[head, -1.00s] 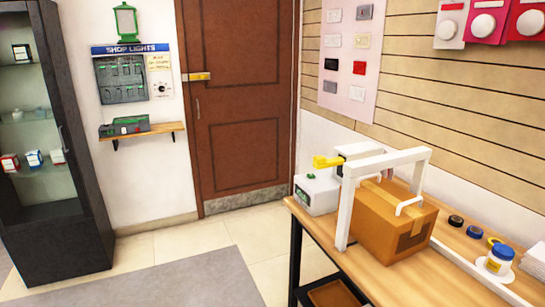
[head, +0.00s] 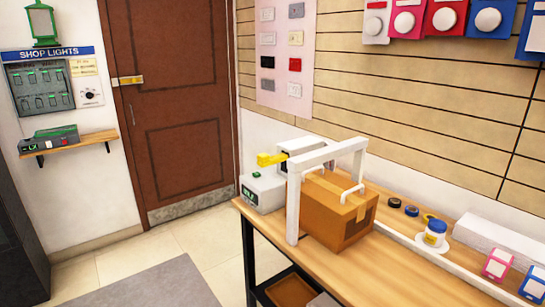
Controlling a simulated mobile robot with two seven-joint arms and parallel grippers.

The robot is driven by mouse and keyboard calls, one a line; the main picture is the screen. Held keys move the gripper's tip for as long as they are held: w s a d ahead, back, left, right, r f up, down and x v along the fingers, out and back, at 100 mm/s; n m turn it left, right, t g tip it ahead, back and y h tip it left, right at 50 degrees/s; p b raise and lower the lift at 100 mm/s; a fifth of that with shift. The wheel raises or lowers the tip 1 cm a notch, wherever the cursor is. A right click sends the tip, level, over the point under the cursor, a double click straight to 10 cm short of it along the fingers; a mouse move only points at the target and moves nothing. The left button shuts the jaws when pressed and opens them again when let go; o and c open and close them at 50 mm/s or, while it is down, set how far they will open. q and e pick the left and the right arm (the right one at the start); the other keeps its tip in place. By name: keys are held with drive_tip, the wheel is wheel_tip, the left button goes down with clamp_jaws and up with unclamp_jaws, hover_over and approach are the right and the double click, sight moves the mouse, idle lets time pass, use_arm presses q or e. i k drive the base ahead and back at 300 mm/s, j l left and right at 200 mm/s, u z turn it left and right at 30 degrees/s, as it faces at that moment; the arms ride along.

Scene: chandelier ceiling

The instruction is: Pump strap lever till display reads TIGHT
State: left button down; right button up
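The strapping station stands on the wooden workbench (head: 390,277) at right. A white frame (head: 293,207) arches over a brown cardboard box (head: 335,212). A yellow lever (head: 270,159) sticks out to the left at the frame's back left. A white unit (head: 262,190) with a small green display (head: 249,194) sits at the bench's back left corner; the display's text is too small to read. A second white unit (head: 307,147) with a dark face is partly hidden behind the frame. Neither of my grippers is in view.
A white dish (head: 432,243) with a blue-lidded jar (head: 436,232), tape rolls (head: 411,210) and pink and blue packets (head: 497,264) lie on the bench's right. A closed brown door (head: 175,110) and a wall shelf (head: 70,143) are at left. The floor before the bench is clear.

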sight(264, 159)
drive_tip(key=i+j, duration=0.1)
drive_tip(key=j, duration=0.2)
drive_tip(key=i+j+z, duration=0.15)
drive_tip(key=j, duration=0.2)
drive_tip(key=i+j, duration=0.1)
drive_tip(key=j, duration=0.2)
drive_tip(key=i+j+z, duration=0.1)
drive_tip(key=j, duration=0.25)
drive_tip(key=i+u, duration=0.15)
drive_tip(key=u, duration=0.15)
